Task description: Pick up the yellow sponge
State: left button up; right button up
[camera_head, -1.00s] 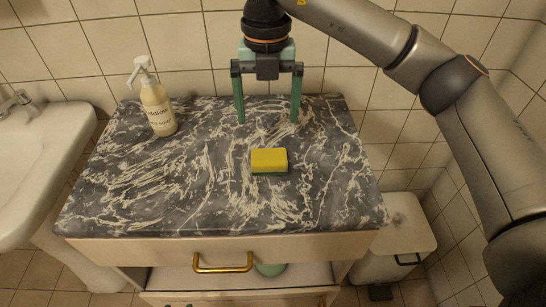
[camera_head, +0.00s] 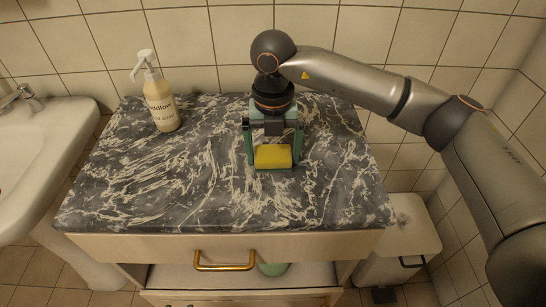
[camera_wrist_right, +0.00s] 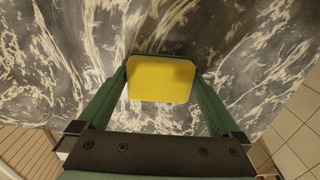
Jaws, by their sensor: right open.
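The yellow sponge (camera_head: 272,155) with a green underside lies flat on the marbled countertop (camera_head: 205,185). It also shows in the right wrist view (camera_wrist_right: 161,80), yellow face towards the camera. My right gripper (camera_head: 273,164) comes down from above with its green fingers on either side of the sponge, left and right. In the right wrist view the right gripper (camera_wrist_right: 162,68) is open, with the sponge between its fingertips. Whether the fingers touch the sponge's sides is unclear. My left gripper is not in view.
A soap pump bottle (camera_head: 161,103) stands at the back left of the countertop. A white sink (camera_head: 40,150) is at the left. A drawer with a brass handle (camera_head: 224,267) is below the front edge. A white bin (camera_head: 408,235) stands at the right. Tiled wall is behind.

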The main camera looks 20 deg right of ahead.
jog(key=shift+c, duration=0.2)
jog(key=c, duration=0.9)
jog(key=shift+r, duration=0.1)
